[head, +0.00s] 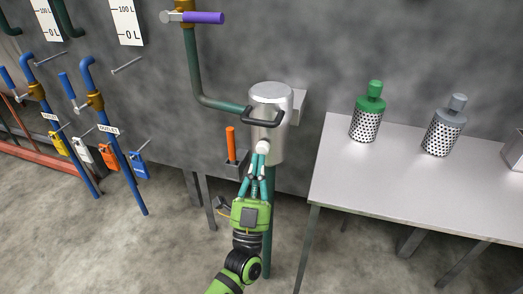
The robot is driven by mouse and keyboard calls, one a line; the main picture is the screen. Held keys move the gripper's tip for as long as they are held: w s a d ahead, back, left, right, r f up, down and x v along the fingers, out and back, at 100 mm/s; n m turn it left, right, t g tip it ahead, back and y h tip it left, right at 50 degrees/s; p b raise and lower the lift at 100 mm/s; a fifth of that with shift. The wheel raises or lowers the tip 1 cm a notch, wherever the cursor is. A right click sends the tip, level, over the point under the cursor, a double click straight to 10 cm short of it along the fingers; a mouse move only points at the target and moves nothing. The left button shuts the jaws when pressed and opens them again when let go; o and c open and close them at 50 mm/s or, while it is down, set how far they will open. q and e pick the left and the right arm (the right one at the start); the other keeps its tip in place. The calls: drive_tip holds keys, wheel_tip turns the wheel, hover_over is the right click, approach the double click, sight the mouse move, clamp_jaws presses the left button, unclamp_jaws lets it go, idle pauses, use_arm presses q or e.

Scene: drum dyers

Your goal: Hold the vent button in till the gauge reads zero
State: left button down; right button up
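A grey metal canister (271,98) with a dark handle (262,119) stands against the wall at the end of a green pipe. A small pale round knob (263,146), which looks like the vent button, is on its front. My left gripper (261,156) is in front of the canister, its teal fingers drawn together and their tips at the knob. They seem to touch it, but I cannot tell how far it is pressed in. No gauge dial can be made out. My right gripper is out of view.
An orange-handled tool (231,142) stands in a dark holder (236,166) left of the canister. A purple-handled valve (203,17) is above. A grey table (400,182) at right bears a green-topped (368,116) and a grey-topped perforated cylinder (445,128). Blue pipes with padlocks are left.

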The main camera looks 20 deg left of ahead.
use_arm(q)
drive_tip(key=shift+w, duration=0.4)
drive_tip(key=shift+w, duration=0.5)
idle(0.6)
idle(0.5)
drive_tip(key=shift+s, duration=0.15)
drive_tip(key=shift+s+p, duration=0.35)
drive_tip(key=shift+s, duration=0.45)
